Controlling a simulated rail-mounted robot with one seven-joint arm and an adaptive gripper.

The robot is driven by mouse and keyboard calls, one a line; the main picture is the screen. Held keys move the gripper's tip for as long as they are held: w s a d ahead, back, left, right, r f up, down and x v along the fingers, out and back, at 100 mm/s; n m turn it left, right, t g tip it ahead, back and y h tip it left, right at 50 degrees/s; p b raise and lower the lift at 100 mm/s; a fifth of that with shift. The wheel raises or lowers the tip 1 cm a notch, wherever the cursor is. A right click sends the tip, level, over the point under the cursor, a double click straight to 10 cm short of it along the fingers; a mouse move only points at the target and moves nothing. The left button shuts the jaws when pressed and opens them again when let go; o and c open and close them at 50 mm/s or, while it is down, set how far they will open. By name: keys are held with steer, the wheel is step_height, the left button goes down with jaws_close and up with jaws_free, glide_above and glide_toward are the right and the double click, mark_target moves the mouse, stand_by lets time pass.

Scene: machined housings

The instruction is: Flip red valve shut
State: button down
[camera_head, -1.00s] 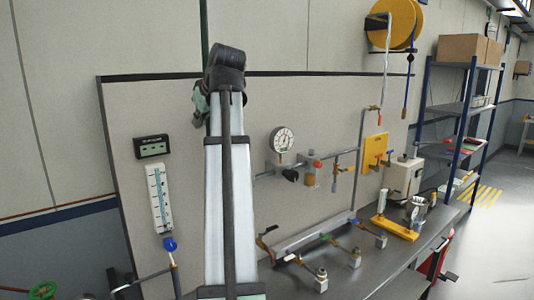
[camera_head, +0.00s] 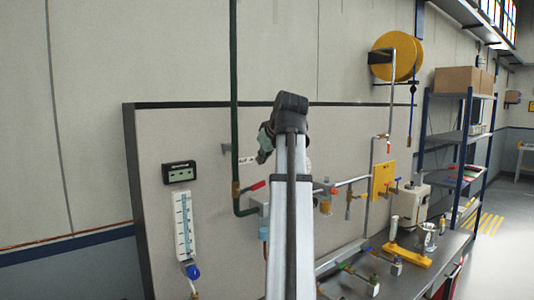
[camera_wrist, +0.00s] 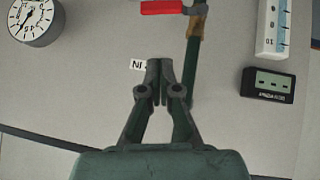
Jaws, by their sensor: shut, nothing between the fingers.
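The red valve handle (camera_head: 253,187) sits on the green vertical pipe (camera_head: 235,100), near its lower bend on the grey panel. It sticks out to the right of the pipe, tilted slightly up. My gripper (camera_wrist: 158,65) is shut and empty. It points at the panel beside the pipe, apart from the handle. In the head view my gripper (camera_head: 264,150) is above and right of the handle, and its fingers are small and partly hidden.
A white "IN" label (camera_wrist: 138,65) is by my fingertips. Other pipes and a yellow plate (camera_head: 383,180) are right of my arm. The panel's upper left is clear.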

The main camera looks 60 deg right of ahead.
mark_target(261, 183)
step_height(261, 183, down, 7)
steer(key=w+d+p, duration=0.2)
steer(key=p, duration=0.1)
steer(key=shift+w, duration=0.3)
steer(key=shift+d, duration=0.15)
steer(key=shift+s+d+f+b, duration=0.15)
steer(key=shift+d+f+b, duration=0.25)
steer(key=shift+f+b, duration=0.4)
steer(key=shift+r, duration=0.15)
steer(key=s+a+r+b, duration=0.2)
steer(key=s+r, duration=0.4)
steer(key=r, duration=0.5)
steer(key=shift+s, duration=0.35)
